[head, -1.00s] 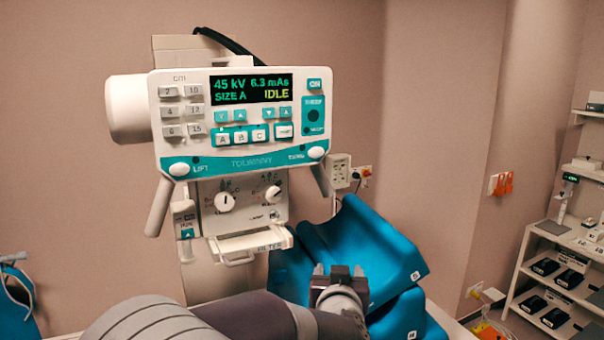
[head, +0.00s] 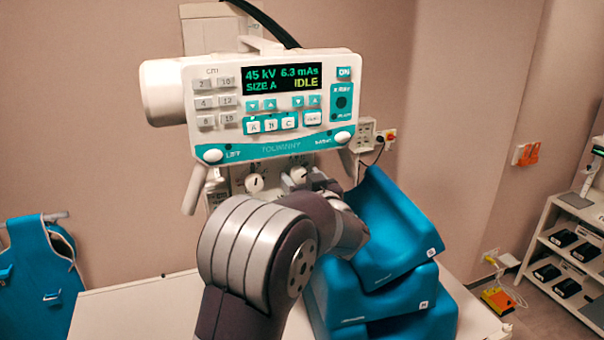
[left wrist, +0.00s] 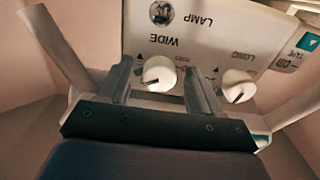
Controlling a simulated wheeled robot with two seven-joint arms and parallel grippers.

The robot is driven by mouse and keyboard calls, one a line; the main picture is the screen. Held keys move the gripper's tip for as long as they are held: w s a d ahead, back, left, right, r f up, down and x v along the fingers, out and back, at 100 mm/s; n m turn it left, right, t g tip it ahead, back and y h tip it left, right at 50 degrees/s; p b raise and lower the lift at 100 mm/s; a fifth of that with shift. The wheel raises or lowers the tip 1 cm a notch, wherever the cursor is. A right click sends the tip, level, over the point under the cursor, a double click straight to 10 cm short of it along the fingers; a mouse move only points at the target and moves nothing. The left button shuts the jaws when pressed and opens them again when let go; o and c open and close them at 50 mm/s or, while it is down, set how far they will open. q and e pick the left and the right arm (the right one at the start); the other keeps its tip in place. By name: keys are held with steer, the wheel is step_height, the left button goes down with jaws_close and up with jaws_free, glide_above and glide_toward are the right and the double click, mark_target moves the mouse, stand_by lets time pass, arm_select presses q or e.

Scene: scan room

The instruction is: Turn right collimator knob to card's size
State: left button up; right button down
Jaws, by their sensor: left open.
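The right collimator knob (head: 298,176) is white and sits on the front panel below the control box, partly hidden by my left gripper (head: 318,182). In the left wrist view, which shows the panel upside down, this knob (left wrist: 160,73) lies between the two open fingers of my left gripper (left wrist: 158,70). Gaps show on both sides. I cannot tell how deep the fingers reach around it. Its dark pointer mark shows at its lower left there. The left knob (head: 254,182) also shows (left wrist: 237,85). I make out no size card. My right gripper is out of view.
The control box display (head: 288,78) reads 45 kV, 6.3 mAs, SIZE A, IDLE. Blue cushions (head: 385,225) are stacked close to my left forearm. A white table (head: 125,315) lies below. A blue apron (head: 40,275) hangs at left, and a shelf (head: 540,240) stands at right.

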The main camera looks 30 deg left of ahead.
arm_select(q)
steer(key=c, duration=1)
steer(key=shift+c, duration=0.2)
steer(key=shift+f+n+b, duration=0.2)
steer(key=shift+n+b, duration=0.5)
steer(key=shift+b, duration=0.3)
steer(key=n+b, duration=0.5)
steer(key=shift+w, duration=0.1)
steer(key=n+b, duration=0.3)
steer(key=n, duration=0.1)
steer(key=shift+d+n+b, duration=0.1)
steer(key=shift+n+b, duration=0.3)
steer(key=shift+r+n+b, duration=0.2)
steer(key=shift+n+b, duration=1.15)
steer(key=shift+n, duration=0.85)
